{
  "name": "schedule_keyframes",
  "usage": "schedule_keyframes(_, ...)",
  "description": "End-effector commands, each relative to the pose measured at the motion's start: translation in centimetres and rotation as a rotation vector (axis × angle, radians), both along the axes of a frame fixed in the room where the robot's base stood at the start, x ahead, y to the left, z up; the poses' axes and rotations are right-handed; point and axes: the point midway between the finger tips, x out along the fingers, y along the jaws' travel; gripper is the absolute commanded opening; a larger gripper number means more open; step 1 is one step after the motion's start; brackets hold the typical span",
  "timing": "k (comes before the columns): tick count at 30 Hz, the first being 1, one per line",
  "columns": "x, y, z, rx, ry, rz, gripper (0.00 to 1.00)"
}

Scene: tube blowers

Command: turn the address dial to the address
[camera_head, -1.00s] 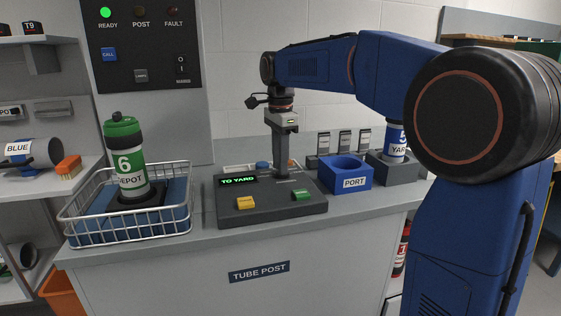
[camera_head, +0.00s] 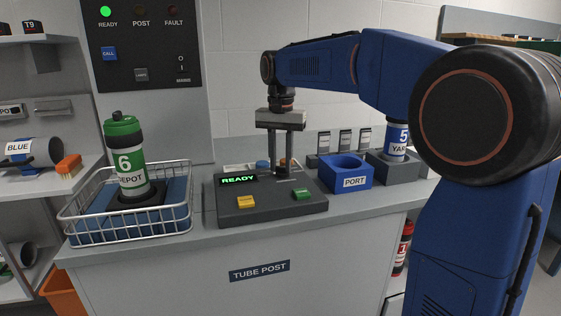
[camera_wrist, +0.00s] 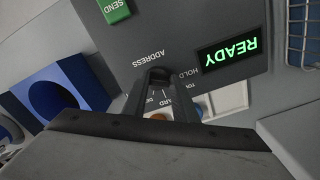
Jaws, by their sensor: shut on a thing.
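The address dial (camera_wrist: 158,74) is a small dark knob on the grey console (camera_head: 225,202), mostly hidden by my fingers. In the wrist view it sits below the word ADDRESS, with HOLD and partly covered labels around it. My gripper (camera_head: 282,175) points straight down over the back right of the console, shut on the dial. Its fingers (camera_wrist: 158,84) also show in the wrist view. The console display (camera_head: 238,180) reads READY in green. Which label the dial points at is hidden.
A yellow button (camera_head: 245,202) and a green SEND button (camera_head: 302,194) sit at the console front. The blue PORT block (camera_head: 345,176) stands close right, with a 5 YARD carrier (camera_head: 397,138) beyond. A wire basket (camera_head: 125,226) with a green 6 DEPOT carrier (camera_head: 129,165) stands left.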

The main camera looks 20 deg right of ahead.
Motion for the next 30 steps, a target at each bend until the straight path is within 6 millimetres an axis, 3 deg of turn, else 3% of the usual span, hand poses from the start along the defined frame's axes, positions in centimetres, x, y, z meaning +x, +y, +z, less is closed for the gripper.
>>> schedule_keyframes(12, -0.06, -0.07, 0.09, 0.000, -0.004, 0.177, 0.03)
schedule_keyframes(28, -0.07, -0.06, 0.10, 0.000, -0.004, 0.200, 0.03)
schedule_keyframes(29, -0.07, -0.06, 0.10, 0.000, -0.004, 0.199, 0.30)
schedule_keyframes(30, -0.08, -0.07, 0.10, 0.000, -0.004, 0.199, 0.40)
